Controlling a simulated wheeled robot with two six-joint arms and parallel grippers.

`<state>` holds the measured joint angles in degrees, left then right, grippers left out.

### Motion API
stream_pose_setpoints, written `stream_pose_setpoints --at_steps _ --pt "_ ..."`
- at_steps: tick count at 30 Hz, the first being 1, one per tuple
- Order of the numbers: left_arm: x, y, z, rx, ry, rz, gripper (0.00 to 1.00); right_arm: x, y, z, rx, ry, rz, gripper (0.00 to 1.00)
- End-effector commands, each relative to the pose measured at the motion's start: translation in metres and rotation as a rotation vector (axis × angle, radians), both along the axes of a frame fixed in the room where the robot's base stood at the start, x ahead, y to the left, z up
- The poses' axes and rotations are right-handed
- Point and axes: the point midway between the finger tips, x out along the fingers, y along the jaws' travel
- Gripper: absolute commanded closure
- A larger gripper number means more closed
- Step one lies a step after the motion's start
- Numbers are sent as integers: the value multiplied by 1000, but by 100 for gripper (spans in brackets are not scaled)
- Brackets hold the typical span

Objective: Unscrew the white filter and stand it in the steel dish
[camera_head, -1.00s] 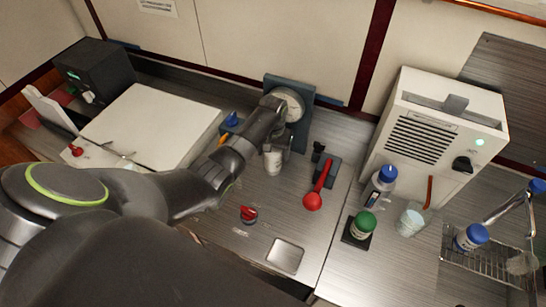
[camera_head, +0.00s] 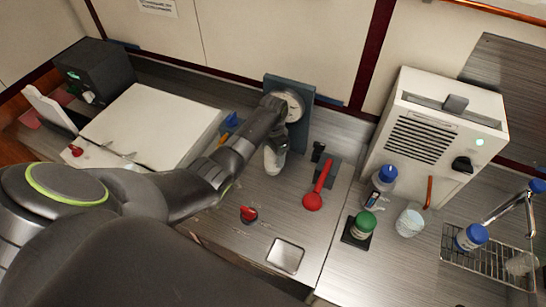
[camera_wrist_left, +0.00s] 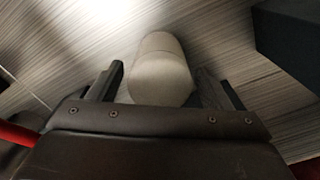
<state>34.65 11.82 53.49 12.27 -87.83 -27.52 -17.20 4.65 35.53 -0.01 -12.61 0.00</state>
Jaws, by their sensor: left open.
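The white filter (camera_head: 273,160) is below my left gripper (camera_head: 277,146), in front of the blue-grey panel with the round gauge. In the left wrist view the filter (camera_wrist_left: 160,70) is a pale cylinder between the two dark fingers (camera_wrist_left: 158,72). Gaps show beside it, so the gripper is open around it. Its upper end is hidden by my gripper, and I cannot tell whether it is still threaded in. The steel dish (camera_head: 285,256) is a shallow square tray, bare, near the front of the counter. My right gripper is not in view.
A red-handled tool (camera_head: 313,200) lies right of the filter. A red knob (camera_head: 248,214) sits left of the dish. A green-capped jar (camera_head: 363,224), a blue-capped bottle (camera_head: 381,184) and a white cup (camera_head: 409,222) stand further right. Bare counter lies between filter and dish.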

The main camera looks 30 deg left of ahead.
Motion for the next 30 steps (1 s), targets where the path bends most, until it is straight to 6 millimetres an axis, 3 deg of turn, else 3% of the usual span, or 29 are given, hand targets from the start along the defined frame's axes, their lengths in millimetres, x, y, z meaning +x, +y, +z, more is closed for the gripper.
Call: stream_pose_setpoints --at_steps 2,10,16,30 --pt "0 0 0 0 0 1 30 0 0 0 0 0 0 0" --pt "0 0 0 0 0 2 66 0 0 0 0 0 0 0" --pt "0 0 0 0 0 82 66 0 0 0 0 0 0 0" --pt "0 0 0 0 0 614 66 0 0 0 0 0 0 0"
